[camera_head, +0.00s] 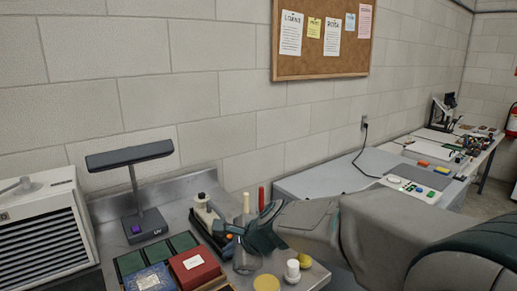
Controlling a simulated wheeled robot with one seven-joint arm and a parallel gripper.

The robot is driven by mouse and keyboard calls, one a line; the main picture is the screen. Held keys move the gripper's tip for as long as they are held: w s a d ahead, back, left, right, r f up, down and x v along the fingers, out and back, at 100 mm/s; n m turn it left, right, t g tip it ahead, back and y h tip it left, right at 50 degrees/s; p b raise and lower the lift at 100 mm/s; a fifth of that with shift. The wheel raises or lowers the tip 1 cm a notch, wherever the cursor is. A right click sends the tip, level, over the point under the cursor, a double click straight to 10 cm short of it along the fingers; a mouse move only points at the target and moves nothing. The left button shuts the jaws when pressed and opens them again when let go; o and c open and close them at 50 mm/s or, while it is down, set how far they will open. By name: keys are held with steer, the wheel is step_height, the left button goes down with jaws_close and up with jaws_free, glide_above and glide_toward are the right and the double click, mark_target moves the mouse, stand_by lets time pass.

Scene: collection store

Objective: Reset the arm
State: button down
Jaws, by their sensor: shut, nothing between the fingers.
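My arm reaches in from the right edge of the head view, above the metal bench (88,208). Its end, my gripper (238,240), is over the middle of the bench among small items. It is shut and I see nothing held in it. The fingertips are small and partly merge with the items behind them, so I cannot tell whether they touch anything.
A red box (195,268), a blue box (149,279) and dark green panels (130,263) lie left of my gripper. A black lamp (139,190) stands behind them. White and yellow pots (292,270) stand close on the right. A grey-topped table (330,180) lies beyond.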

steer(key=s+d+f+n+g+h, duration=0.2)
steer(key=s+d+n+h, duration=0.4)
steer(key=s+d+n, duration=0.8)
steer(key=s+d+f, duration=0.1)
steer(key=s+d, duration=0.2)
steer(key=d, duration=0.3)
steer(key=shift+s+d+n+g, duration=0.35)
steer(key=shift+n+g, duration=0.05)
